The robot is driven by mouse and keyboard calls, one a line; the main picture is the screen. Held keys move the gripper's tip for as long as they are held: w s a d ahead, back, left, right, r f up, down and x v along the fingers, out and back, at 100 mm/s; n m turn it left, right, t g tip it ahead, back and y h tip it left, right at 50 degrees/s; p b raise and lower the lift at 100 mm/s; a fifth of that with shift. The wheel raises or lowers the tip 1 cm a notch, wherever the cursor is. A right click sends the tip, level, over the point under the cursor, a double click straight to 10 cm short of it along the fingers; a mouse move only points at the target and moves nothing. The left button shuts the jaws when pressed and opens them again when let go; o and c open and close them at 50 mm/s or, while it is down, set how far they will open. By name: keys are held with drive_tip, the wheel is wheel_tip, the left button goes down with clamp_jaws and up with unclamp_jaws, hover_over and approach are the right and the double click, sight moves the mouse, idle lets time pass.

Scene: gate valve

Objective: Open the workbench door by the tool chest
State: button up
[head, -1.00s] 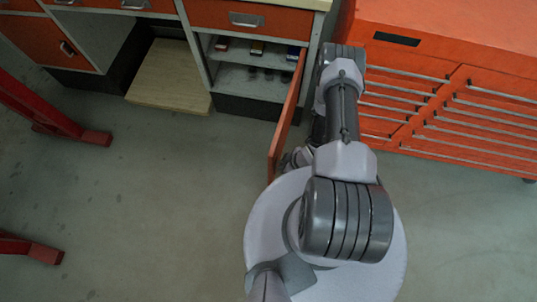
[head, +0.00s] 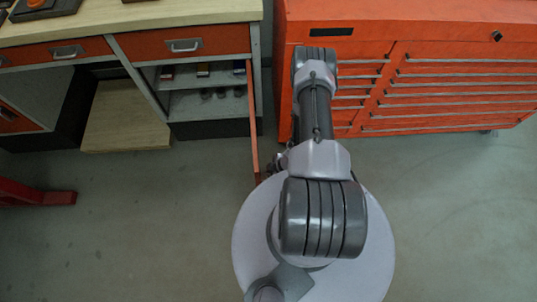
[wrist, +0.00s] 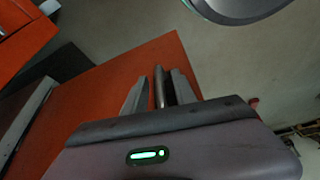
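The workbench door (head: 254,125) is an orange panel. It stands swung out from the bench, nearly edge-on in the head view, left of the tool chest (head: 440,85). The compartment behind it (head: 205,105) shows its shelves. In the wrist view the door's orange face (wrist: 105,90) fills the left and middle. My gripper (wrist: 160,75) is at the door's outer edge, its fingers on either side of a metal handle bar (wrist: 159,88). A gap shows between the left finger and the bar, so the fingers look open around it. In the head view my arm hides the gripper.
The orange tool chest stands close right of my arm. The bench (head: 130,15) has drawers and a wooden board (head: 125,115) low at its left. A red stand leg (head: 45,195) is at the far left. Grey floor (head: 130,225) is clear in front of the bench.

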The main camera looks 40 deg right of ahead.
drive_tip(key=shift+r, duration=0.1)
drive_tip(key=p+v, duration=0.6)
drive_tip(key=v, duration=1.1)
drive_tip(key=shift+d+r, duration=0.1)
drive_tip(key=shift+d, duration=0.1)
